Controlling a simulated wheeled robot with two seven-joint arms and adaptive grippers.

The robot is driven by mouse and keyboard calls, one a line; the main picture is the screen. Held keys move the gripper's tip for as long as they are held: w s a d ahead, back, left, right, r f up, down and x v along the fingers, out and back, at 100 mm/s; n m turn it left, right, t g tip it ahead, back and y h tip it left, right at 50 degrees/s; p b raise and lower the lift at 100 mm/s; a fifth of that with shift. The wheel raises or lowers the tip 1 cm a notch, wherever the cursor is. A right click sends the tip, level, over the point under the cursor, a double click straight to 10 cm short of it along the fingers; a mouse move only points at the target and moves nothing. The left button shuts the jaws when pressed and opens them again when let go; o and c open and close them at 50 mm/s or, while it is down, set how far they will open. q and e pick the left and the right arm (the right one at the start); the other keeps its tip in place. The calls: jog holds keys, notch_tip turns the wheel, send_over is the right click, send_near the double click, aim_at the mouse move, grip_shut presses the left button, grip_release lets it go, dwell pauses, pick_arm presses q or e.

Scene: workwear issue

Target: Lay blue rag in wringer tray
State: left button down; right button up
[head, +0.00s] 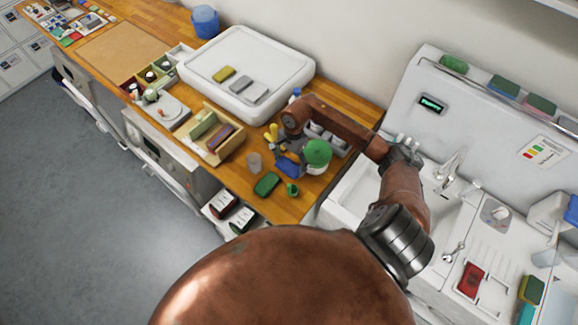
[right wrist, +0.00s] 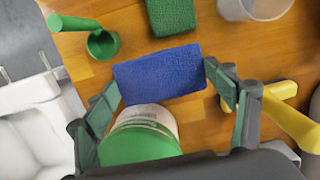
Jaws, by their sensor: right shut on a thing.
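The blue rag (head: 287,168) is a flat blue rectangle by the wooden counter's front half. In the right wrist view the rag (right wrist: 158,75) spans the space between the fingertips of my right gripper (right wrist: 163,88). My right gripper (head: 284,157) is shut on it, from the rag's two ends; I cannot tell whether the rag touches the counter. No part is clearly marked as the wringer tray; a large white tray (head: 222,50) with a yellow and grey blocks stands behind. My left gripper is not in view.
A green-lidded tub (head: 317,152) stands right beside the gripper. A green pad (head: 267,184), a small green cup (head: 292,190) and a clear cup (head: 254,162) are close by. A wooden box (head: 209,135) stands left. A white sink unit (head: 350,198) with a red item (head: 470,280) is right.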

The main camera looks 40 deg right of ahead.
aim_at(289, 164)
jog(key=f, duration=0.1)
jog(key=f+p, duration=0.1)
jog(key=f, duration=0.1)
jog(key=shift+w+a, duration=0.1)
jog(key=shift+w, duration=0.15)
jog(key=shift+f+p, duration=0.3)
jog(key=shift+f, duration=0.15)
jog(key=o, duration=1.2)
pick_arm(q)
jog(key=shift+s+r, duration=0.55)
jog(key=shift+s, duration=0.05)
pick_arm(e)
jog(key=shift+o, duration=0.2)
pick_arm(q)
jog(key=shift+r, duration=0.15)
